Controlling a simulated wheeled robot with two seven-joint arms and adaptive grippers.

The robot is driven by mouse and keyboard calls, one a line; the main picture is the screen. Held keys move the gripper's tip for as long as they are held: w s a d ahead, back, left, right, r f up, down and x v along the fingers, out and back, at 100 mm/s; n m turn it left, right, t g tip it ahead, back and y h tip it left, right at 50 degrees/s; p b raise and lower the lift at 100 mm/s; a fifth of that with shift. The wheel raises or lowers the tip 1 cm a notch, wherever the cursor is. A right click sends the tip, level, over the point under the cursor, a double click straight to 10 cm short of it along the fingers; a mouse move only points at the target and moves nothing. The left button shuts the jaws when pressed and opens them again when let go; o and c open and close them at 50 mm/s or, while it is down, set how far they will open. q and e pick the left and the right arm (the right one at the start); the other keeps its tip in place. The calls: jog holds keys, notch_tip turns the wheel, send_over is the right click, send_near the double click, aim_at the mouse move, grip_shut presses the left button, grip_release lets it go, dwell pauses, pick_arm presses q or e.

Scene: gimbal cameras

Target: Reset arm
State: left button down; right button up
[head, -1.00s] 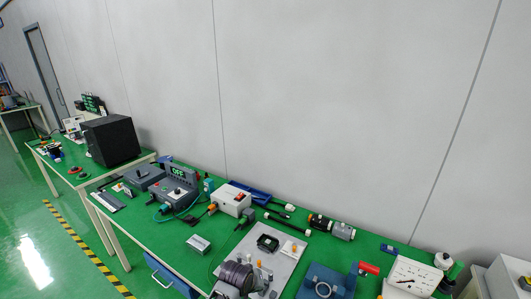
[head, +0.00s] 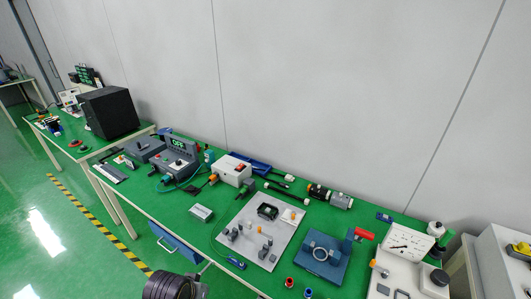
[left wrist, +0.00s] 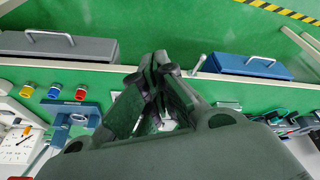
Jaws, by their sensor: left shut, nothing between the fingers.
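My left gripper (left wrist: 160,68) is in the left wrist view with its dark fingertips together and nothing between them. In the head view only a dark ribbed part of my left arm shows at the bottom edge; the fingers are out of the picture there. My right gripper is in neither view.
A black box (head: 108,112) stands on the far bench. The green floor is clear.

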pick_arm(q)
jog(key=s+a+r+m, duration=0.1)
jog(key=s+a+r, duration=0.2)
jog(key=s+a, duration=0.15)
notch_tip(320, 180, down, 36)
jog(key=s+d+g+b, duration=0.1)
jog(key=s+g+b, duration=0.1)
jog(key=s, duration=0.1)
jog(key=s+a+f+b, duration=0.1)
jog(key=s+a+f, duration=0.1)
jog(key=s+f, duration=0.8)
jog(key=s+a+f+g+b, duration=0.1)
jog(key=s+a+f, duration=0.1)
jog(key=s+f, duration=0.9)
jog(key=shift+s+f+y, duration=0.2)
jog(key=shift+s+y, duration=0.2)
jog(key=shift+s, duration=0.15)
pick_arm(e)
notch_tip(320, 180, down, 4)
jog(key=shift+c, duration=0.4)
